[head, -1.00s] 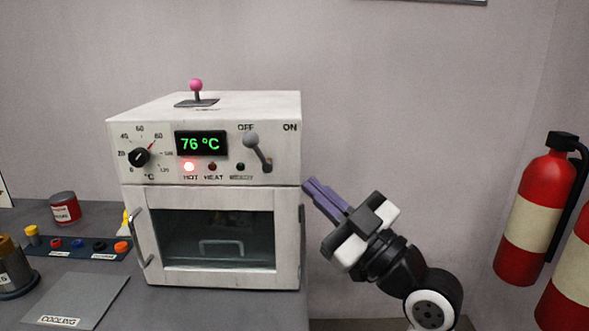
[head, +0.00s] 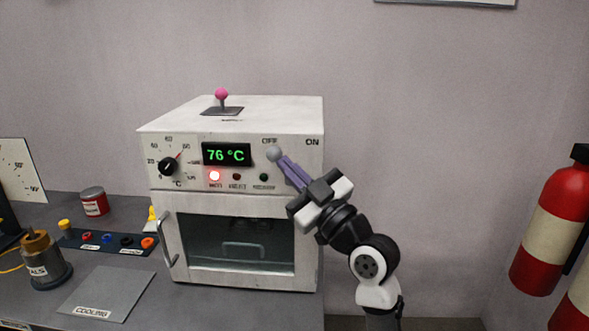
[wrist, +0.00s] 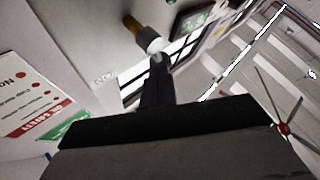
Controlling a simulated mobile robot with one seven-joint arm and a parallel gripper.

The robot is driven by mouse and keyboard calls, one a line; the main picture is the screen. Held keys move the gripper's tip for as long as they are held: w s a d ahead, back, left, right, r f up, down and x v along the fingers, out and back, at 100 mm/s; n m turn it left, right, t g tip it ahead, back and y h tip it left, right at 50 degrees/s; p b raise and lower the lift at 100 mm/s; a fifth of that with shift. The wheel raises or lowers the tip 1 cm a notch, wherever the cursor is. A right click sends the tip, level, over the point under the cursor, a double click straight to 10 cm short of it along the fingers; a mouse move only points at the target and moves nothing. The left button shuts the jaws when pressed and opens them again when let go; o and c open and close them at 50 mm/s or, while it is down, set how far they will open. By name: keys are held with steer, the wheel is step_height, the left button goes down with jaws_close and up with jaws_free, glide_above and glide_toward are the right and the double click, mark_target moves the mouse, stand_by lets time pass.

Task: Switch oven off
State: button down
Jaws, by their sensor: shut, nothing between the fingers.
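The white oven (head: 310,200) stands on the grey bench in the head view. Its display (head: 226,154) reads 76 °C in green, and the red light (head: 214,175) under it is lit. The other two lights look dark. The switch lever's grey ball knob (head: 273,153) is at the left, below the OFF label; ON is printed at the right. My gripper (head: 283,159) is shut and empty, its purple fingertips beside the knob on the right. Contact is unclear. In the wrist view, my fingers (wrist: 157,75) point towards the blurred panel.
A pink-knobbed lever (head: 222,95) stands on the oven's top. The oven door, with its handle (head: 167,240), is closed. Bench items stand left: a red can (head: 93,201), a grey cooling plate (head: 108,295) and a metal pot (head: 43,265). Red fire extinguishers (head: 553,215) are at the right.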

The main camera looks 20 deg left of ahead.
steer(key=shift+f, duration=0.1)
steer(key=n+g+b, duration=0.1)
steer(key=b, duration=0.1)
steer(key=a+n+h+b, duration=0.1)
steer(key=b, duration=0.1)
steer(key=shift+s+g, duration=0.15)
steer(key=shift+g, duration=0.25)
steer(key=shift+s, duration=0.15)
